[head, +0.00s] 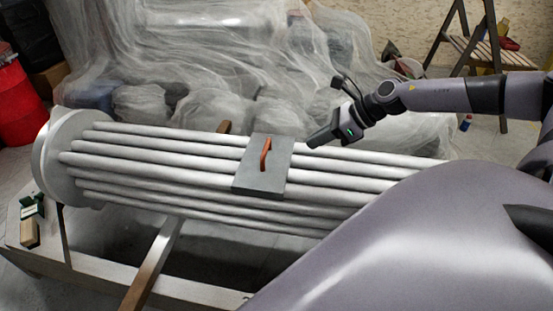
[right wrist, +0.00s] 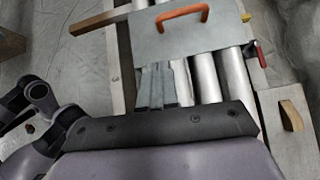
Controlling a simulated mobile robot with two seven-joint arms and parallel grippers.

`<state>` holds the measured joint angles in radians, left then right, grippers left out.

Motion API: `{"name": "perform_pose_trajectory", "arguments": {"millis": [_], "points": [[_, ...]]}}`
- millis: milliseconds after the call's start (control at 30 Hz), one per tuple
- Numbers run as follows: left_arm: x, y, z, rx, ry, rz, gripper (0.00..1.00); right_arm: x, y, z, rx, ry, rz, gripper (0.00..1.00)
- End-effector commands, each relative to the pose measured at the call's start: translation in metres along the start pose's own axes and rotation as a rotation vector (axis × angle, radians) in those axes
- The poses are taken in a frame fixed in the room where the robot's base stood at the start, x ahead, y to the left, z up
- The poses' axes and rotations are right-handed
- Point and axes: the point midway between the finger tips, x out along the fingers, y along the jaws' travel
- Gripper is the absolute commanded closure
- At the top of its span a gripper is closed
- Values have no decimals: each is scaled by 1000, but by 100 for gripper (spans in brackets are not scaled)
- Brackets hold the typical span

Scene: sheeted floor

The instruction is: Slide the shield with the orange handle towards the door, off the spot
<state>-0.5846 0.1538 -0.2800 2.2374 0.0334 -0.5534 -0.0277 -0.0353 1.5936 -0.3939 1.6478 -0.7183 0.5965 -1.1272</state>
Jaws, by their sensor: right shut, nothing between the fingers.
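The shield is a flat grey plate (head: 262,182) lying across a bundle of pale tubes (head: 150,147). Its orange handle (head: 265,154) stands up from its top. In the right wrist view the shield (right wrist: 190,42) and its handle (right wrist: 182,15) show at the top. My right gripper (head: 313,142) is shut and empty, just right of the shield's far right edge. In the right wrist view its fingers (right wrist: 163,70) point at the shield's near edge. I cannot tell whether they touch it. My left gripper is out of view. I cannot make out a door.
A round end plate (head: 62,160) closes the tubes at the left. A wooden bar (head: 153,262) passes under them. Small blocks (head: 30,232) lie on the left beam. Sheeted heaps (head: 200,60) stand behind, with a stepladder (head: 480,45) at the right back. The tubes left of the shield are clear.

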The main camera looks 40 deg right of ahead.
Motion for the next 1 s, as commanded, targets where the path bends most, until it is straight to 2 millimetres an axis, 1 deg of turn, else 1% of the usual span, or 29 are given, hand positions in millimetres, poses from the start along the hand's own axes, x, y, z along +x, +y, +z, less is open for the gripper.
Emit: {"name": "perform_pose_trajectory", "arguments": {"millis": [33, 167, 367, 567, 667, 867, 1000], "points": [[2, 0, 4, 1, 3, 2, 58, -3, -5, -3, -37, 20, -9, 100], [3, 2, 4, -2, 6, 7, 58, -7, -10, -4, -78, 42, -16, 100], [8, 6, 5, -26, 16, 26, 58, 3, -9, -4, -80, 37, -12, 100], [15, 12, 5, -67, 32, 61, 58, 20, -10, -5, -78, 37, -15, 100], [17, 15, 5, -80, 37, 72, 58, 32, -10, -4, -77, 34, -14, 100], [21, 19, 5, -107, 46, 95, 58, 58, -10, -5, -76, 35, -14, 100], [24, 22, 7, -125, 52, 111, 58, 81, -11, -7, -75, 37, -13, 100]]}}
